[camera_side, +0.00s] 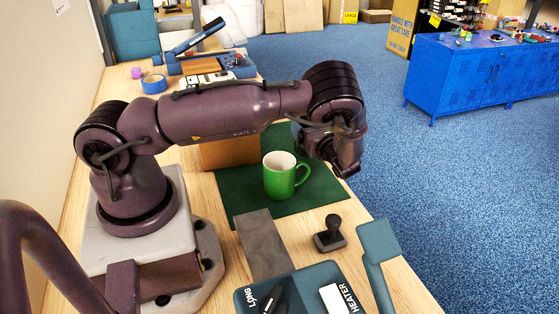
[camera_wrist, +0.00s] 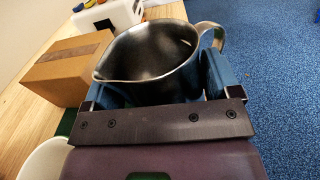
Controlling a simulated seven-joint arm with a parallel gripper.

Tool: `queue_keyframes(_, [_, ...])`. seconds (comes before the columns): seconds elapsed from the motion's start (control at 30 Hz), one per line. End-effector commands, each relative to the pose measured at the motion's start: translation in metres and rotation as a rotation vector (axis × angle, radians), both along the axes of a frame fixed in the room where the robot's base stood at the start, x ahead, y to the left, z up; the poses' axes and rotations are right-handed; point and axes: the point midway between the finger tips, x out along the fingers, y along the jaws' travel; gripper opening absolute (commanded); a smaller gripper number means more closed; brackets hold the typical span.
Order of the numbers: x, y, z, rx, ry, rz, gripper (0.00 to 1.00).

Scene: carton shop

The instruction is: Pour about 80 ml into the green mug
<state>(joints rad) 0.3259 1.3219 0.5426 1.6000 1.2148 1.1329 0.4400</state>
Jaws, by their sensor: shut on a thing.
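The green mug (camera_side: 280,177), white inside, stands upright on a dark green mat (camera_side: 246,217) in the side view. A white rounded shape (camera_wrist: 42,160) at the lower left of the wrist view looks like part of the mug. A steel pitcher (camera_wrist: 150,62) with a spout at left and a handle at right fills the middle of the wrist view. My gripper (camera_wrist: 160,92) is shut on the pitcher, a blue pad on each side of it. Its inside is dark metal; I cannot tell the liquid level. In the side view my wrist is right of the mug and hides the pitcher.
A cardboard box (camera_side: 231,153) stands behind the mug, and it also shows in the wrist view (camera_wrist: 66,72). Right of the table is blue carpet.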

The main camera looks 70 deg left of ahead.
Motion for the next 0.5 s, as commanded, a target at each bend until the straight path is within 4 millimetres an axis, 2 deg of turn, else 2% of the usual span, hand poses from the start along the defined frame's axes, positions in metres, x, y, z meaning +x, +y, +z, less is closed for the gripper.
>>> queue_keyframes(0.27, [-0.002,-0.002,0.004,0.018,-0.021,0.002,0.47])
queue_keyframes(0.5, [-0.007,-0.006,0.016,0.072,-0.099,0.002,0.47])
